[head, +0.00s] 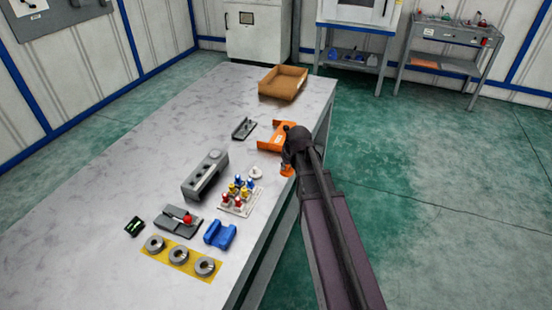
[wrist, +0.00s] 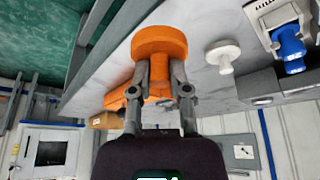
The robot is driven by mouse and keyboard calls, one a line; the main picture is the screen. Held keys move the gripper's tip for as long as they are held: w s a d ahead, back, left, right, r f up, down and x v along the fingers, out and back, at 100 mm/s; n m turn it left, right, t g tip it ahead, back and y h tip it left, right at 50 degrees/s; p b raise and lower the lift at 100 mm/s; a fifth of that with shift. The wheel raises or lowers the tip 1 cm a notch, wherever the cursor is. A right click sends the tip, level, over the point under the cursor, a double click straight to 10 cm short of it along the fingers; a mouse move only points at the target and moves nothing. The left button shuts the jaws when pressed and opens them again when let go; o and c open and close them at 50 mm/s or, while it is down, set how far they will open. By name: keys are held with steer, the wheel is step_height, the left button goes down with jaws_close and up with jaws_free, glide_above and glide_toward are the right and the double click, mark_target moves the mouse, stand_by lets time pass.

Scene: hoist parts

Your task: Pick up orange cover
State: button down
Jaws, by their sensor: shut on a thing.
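My gripper (wrist: 160,80) is shut on an orange piece with a rounded end, which I take as the orange cover (wrist: 160,41). Its rounded end sticks out beyond the fingertips in the wrist view. In the head view, a small part of the orange cover (head: 287,171) shows below my gripper (head: 290,160), near the table's right edge. An orange bracket-shaped part (head: 272,138) lies just behind my gripper and also shows in the wrist view (wrist: 116,98). My gripper hides whether the two orange parts are joined. I cannot tell whether the cover touches the table.
On the table (head: 110,155), a white knob (head: 256,173) and a rack of coloured pieces (head: 240,196) stand close left of my gripper. A grey housing (head: 205,176) is farther left. A cardboard tray (head: 283,82) is at the far end. The table's left side is clear.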

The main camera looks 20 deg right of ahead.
steer(key=shift+s+d+r, duration=0.1)
steer(key=shift+s+d, duration=0.25)
steer(key=shift+s, duration=0.25)
steer(key=shift+s+d, duration=0.3)
steer(key=shift+s, duration=0.25)
steer(key=shift+s, duration=0.1)
